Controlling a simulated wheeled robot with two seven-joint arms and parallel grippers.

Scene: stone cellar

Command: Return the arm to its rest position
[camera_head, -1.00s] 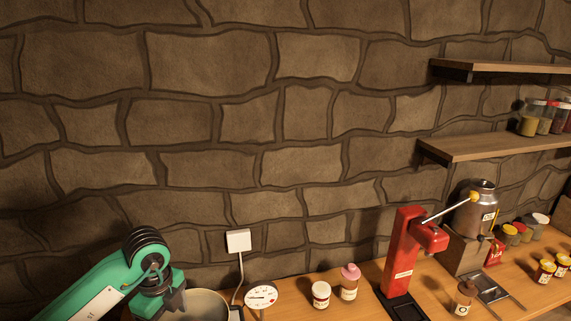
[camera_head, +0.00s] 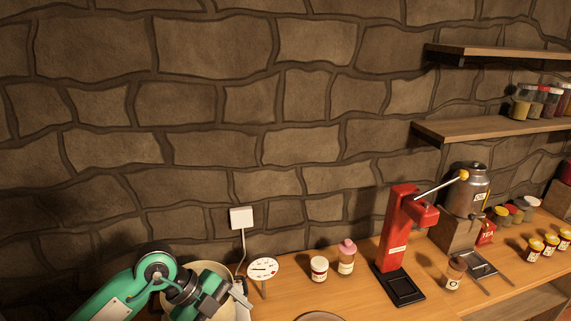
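My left arm, green with black joints, comes in from the lower left. Its grey gripper (camera_head: 218,300) is in front of a cream round bowl or pot (camera_head: 213,268), which it partly hides. I cannot make out the fingertips, so I cannot tell whether this gripper is open or shut, or whether it touches the pot. My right arm and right gripper are not in view.
A wooden counter (camera_head: 365,290) runs along the stone wall. A dial scale (camera_head: 263,268), a white jar (camera_head: 319,268), a pink-lidded jar (camera_head: 346,256), a red lever press (camera_head: 398,235) and a metal canister (camera_head: 467,192) stand on it. Shelves (camera_head: 490,130) are at upper right.

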